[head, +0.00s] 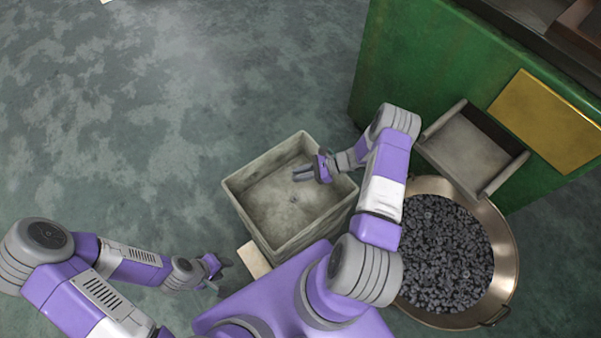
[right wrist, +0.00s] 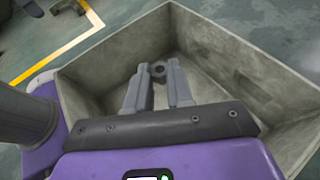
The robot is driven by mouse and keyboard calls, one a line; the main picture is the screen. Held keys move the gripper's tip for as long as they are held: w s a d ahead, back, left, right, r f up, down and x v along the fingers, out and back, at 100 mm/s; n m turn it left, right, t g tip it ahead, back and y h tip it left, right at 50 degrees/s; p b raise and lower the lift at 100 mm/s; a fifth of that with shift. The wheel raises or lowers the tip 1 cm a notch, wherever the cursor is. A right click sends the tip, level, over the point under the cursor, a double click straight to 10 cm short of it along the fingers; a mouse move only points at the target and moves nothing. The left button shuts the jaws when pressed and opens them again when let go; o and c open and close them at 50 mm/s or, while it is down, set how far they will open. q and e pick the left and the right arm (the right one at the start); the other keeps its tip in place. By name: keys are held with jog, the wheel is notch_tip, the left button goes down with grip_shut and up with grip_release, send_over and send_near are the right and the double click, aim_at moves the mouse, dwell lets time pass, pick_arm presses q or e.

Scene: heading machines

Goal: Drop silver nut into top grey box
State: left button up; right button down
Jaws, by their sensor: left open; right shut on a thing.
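The grey box (head: 238,203) stands open on the floor in front of me, and its walls also show in the right wrist view (right wrist: 225,55). My right gripper (head: 301,174) is over the box opening, pointing into it. In the right wrist view its fingers are closed around a small dark silver nut (right wrist: 158,70) at the tips, above the box floor. The nut is too small to make out between the fingers in the head view. My left gripper (head: 224,274) is open and empty, low and to the left of the box.
A small pale speck (head: 294,199) shows on the box floor. A round metal pan (head: 507,250) full of dark nuts (head: 440,250) stands to the right, below a grey chute (head: 470,150) on a green machine (head: 420,55). The floor to the left is clear.

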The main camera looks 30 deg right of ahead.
notch_tip(320, 180, down, 5)
jog(key=b, duration=0.3)
jog(key=shift+r, duration=0.1)
jog(key=c, duration=0.9)
grip_release()
jog(key=p+v, duration=0.1)
jog(key=v, duration=0.6)
jog(key=shift+s+d+r, duration=0.15)
jog(key=shift+d, duration=0.1)
